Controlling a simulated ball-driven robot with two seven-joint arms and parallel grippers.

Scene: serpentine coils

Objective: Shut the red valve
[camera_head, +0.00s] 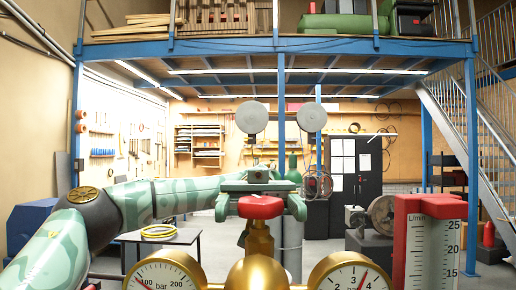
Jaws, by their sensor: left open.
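The red valve (260,207) is a knob on a brass stem on top of a brass gas regulator (258,275), low in the middle of the head view. My left gripper (260,200) is at the valve, with one finger on each side of the knob. It is open, with a visible gap between the knob and each finger. The gripper's body shows just above and behind the knob. How far the fingers reach around it in depth is hard to tell. My right gripper is not in view.
Two round dial gauges, left (165,272) and right (350,275), flank the regulator. A red-topped flow meter (428,235) stands close on the right. Behind are a small table (160,236) with a yellow coil, gas cylinders (292,235) and a dark cabinet (360,180).

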